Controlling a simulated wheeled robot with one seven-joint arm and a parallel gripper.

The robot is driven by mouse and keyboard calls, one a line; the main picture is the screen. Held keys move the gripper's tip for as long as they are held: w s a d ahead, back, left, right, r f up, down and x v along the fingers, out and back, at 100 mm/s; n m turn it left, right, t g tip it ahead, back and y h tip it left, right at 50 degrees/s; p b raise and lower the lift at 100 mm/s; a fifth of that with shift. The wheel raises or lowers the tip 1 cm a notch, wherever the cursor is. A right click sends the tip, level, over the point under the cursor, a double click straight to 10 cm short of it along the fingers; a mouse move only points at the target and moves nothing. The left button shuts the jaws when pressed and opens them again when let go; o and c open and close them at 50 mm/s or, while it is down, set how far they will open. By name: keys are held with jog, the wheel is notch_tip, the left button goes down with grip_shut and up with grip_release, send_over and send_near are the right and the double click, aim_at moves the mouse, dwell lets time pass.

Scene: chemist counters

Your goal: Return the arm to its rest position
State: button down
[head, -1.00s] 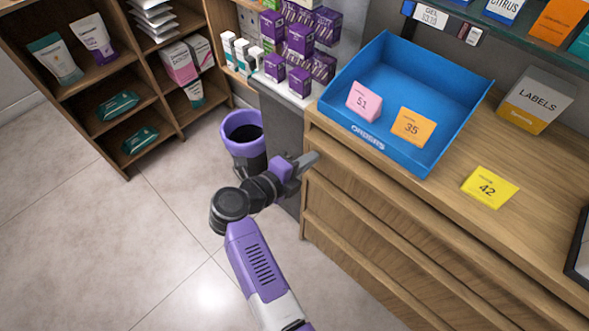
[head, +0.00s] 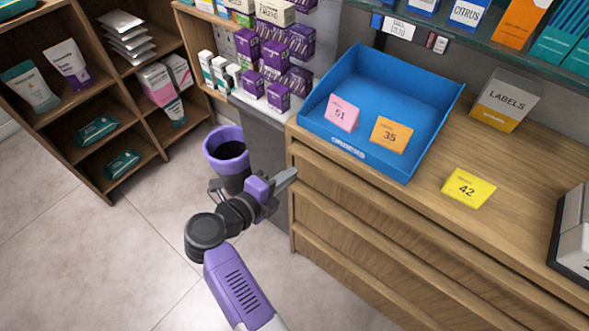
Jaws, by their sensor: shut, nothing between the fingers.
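My gripper (head: 286,179) is at the end of my purple and dark grey arm, low in the middle of the head view. Its grey fingers are together with nothing between them. It is in front of the left end of the wooden counter (head: 400,228), below the counter top's front edge in the picture. I cannot tell whether it touches the drawer front.
A purple-rimmed bin (head: 226,146) stands just behind my gripper. The counter bears a blue tray (head: 420,150) with a pink card (head: 342,112) and an orange card (head: 391,135), a yellow card (head: 468,188) and a labels box (head: 506,100). Floor is free at left.

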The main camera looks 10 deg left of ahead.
jog(key=shift+v, duration=2.25)
jog(key=shift+s+f, duration=0.1)
notch_tip(320, 180, up, 10)
jog(key=w+a+n+t+y, duration=0.2)
jog(key=w+a+t, duration=0.1)
jog(key=t, duration=0.2)
jog(key=s+d+r+n+t+y, duration=0.5)
jog(key=d+r+n+t+y, duration=0.15)
jog(key=d+n, duration=0.25)
jog(key=s+d+f+n+g+p, duration=0.1)
jog(key=s+d+f+n+g, duration=0.1)
jog(key=s+d, duration=0.6)
jog(key=s+d+f+n+g+h+p, duration=0.1)
jog(key=s+d+n+g, duration=0.3)
jog(key=s, duration=0.9)
jog(key=s+d+f+n+g+p, duration=0.1)
jog(key=s+d+f+n+g, duration=0.2)
jog(key=s+d+n, duration=0.4)
jog(key=s+d, duration=0.4)
jog(key=d, duration=0.1)
